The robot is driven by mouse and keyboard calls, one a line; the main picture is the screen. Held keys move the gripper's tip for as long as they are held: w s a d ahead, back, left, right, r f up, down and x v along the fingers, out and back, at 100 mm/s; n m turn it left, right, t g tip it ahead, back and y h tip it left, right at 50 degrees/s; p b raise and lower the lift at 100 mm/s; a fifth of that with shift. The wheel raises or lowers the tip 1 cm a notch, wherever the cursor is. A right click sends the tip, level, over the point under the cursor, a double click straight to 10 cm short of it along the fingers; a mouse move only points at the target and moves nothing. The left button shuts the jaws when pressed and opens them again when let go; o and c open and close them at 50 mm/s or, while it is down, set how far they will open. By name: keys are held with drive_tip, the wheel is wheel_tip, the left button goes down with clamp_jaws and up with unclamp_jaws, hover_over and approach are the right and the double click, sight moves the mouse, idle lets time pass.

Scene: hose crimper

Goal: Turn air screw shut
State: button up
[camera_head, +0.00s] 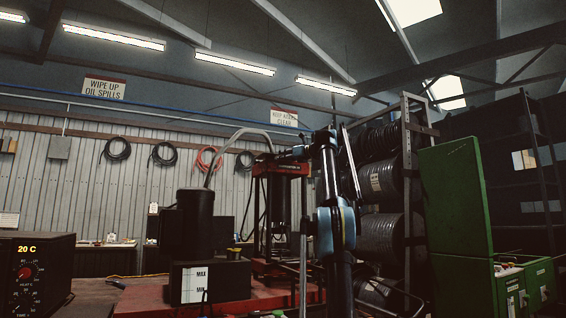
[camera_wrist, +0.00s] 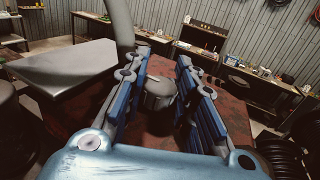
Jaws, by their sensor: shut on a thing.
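In the wrist view a grey round screw head (camera_wrist: 158,95) with a bar across its top sits between the two blue-padded fingers of my gripper (camera_wrist: 158,66). My gripper is shut on this air screw, one finger on each side. The exact contact of the pads is hard to see. In the head view my arm rises at the centre and my gripper is small and dark, near the red press frame (camera_head: 281,168). The screw cannot be made out there.
A grey curved pipe (camera_head: 240,132) arches close to my gripper. A heater box (camera_head: 35,292) is at left. Hose reels (camera_head: 378,182) and a green cabinet (camera_head: 455,205) are at right.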

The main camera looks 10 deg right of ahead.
drive_tip(key=shift+d, duration=0.1)
drive_tip(key=o, duration=1.1)
drive_tip(key=shift+s+d, duration=0.1)
drive_tip(key=shift+s, duration=0.05)
drive_tip(key=v, duration=1.1)
drive_tip(key=shift+s+d, duration=0.2)
drive_tip(key=shift+d, duration=0.05)
drive_tip(key=shift+f, duration=0.1)
